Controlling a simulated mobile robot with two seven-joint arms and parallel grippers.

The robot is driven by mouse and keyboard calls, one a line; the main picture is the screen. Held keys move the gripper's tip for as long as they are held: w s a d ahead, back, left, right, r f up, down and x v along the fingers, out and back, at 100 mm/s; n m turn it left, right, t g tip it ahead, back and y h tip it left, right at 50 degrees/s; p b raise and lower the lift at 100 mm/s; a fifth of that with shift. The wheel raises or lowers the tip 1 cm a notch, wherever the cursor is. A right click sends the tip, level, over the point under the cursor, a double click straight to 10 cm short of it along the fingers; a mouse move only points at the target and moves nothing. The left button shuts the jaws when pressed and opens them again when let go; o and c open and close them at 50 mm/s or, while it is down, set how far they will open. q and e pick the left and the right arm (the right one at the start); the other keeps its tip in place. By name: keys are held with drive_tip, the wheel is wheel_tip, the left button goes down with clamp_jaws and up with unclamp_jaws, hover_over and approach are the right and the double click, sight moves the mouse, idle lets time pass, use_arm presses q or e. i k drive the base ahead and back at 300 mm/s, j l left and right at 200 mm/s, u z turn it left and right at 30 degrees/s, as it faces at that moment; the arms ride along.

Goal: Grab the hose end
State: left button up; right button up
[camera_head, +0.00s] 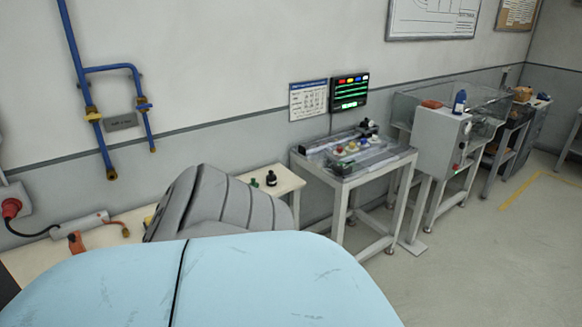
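I cannot make out a hose end for certain. On the left end of the bench lies a grey cylindrical piece (80,225) with a black cable (33,234) running to a red plug (12,207) on the wall. A small orange part (77,242) is beside it, and another small orange-brown tip (125,232) lies at its right. Neither of my grippers is in view. A large light-blue rounded shape and a grey ribbed shape fill the lower foreground and hide much of the bench.
Blue pipes (86,85) with brass fittings run down the left wall. The pale bench (285,183) holds a small dark bottle (271,178). A machine table (345,180) stands to its right, below a black display (349,92). Open floor (480,265) lies at the right.

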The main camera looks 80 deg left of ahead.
sight(125, 232)
drive_tip(key=u, duration=3.8)
drive_tip(key=i+l+u, duration=0.1)
drive_tip(key=u, duration=0.25)
drive_tip(key=i+l+u, duration=0.1)
drive_tip(key=u, duration=0.3)
drive_tip(key=l+u, duration=0.1)
drive_tip(key=u, duration=0.25)
drive_tip(key=i+l+u, duration=0.15)
drive_tip(key=l, duration=0.2)
drive_tip(key=i+l+u, duration=0.2)
drive_tip(key=l, duration=0.15)
drive_tip(key=l+u, duration=0.15)
drive_tip(key=l, duration=0.2)
